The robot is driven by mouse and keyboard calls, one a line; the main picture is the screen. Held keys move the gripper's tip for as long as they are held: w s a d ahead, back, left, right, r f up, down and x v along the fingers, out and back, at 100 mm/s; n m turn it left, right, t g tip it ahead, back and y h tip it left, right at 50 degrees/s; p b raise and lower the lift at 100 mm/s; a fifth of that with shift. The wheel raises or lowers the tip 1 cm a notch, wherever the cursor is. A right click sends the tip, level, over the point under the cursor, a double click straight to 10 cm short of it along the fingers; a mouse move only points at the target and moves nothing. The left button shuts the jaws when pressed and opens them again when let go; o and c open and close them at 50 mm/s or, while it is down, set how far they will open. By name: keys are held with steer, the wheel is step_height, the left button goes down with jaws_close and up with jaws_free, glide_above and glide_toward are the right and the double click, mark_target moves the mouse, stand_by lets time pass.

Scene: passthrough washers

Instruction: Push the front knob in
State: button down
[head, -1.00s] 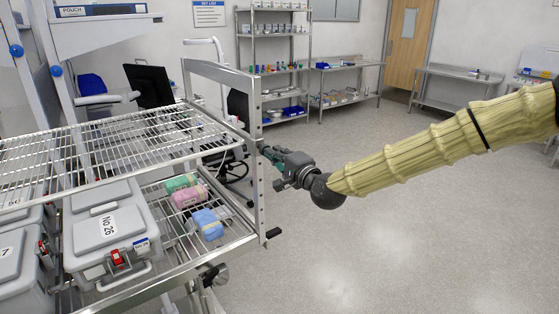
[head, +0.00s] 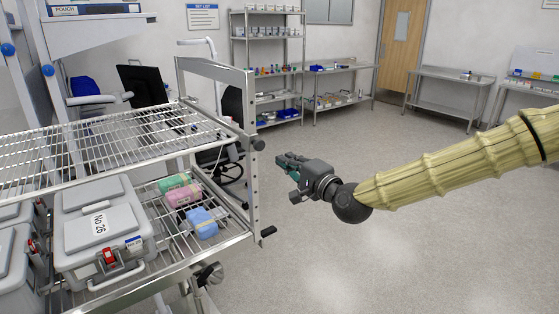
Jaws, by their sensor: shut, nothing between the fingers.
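A wire-shelf cart stands at the left, with a metal end frame (head: 253,190). A round black knob (head: 258,144) sticks out from the upper part of this frame's near post. A second black knob or handle (head: 268,231) sticks out lower, at the corner of the lower shelf. I cannot tell from the picture which one is called the front knob. My gripper (head: 279,163) is shut and empty, to the right of the post and slightly below the upper knob. Its fingers point left toward the post, with a visible gap.
The lower shelf holds a grey bin (head: 100,225) and green, pink and blue packs (head: 202,222). A larger round dark knob (head: 211,274) sits under the shelf. Steel tables (head: 450,85) and shelving (head: 268,60) stand far back. The floor on the right is clear.

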steer(key=shift+b+v, duration=0.6)
steer(key=shift+v, duration=2.1)
steer(key=shift+r, duration=0.1)
steer(key=s+d+f+n+g+h, duration=0.1)
steer(key=s+f+n+g+h, duration=0.3)
steer(key=f, duration=0.9)
steer(key=s+f+m+g+y, duration=0.1)
steer(key=s+f, duration=0.6)
steer(key=f, duration=0.7)
steer(key=s+d+f+n+g+h, duration=0.1)
steer(key=s+f+n+g+h, duration=0.3)
steer(key=f, duration=0.9)
steer(key=s+d+f+n+g+h, duration=0.1)
steer(key=s+d+f, duration=0.3)
steer(key=s, duration=0.5)
steer(key=s+d+f+n+g+h, duration=0.1)
steer(key=s+d+f+g, duration=0.2)
steer(key=s, duration=0.7)
steer(key=s+d+f+n+g+h, duration=0.1)
steer(key=s+d+f+g, duration=0.1)
steer(key=s+d+f, duration=0.5)
steer(key=s+f, duration=0.3)
steer(key=shift+d+f+n+h, duration=0.2)
steer(key=shift+n+h, duration=0.1)
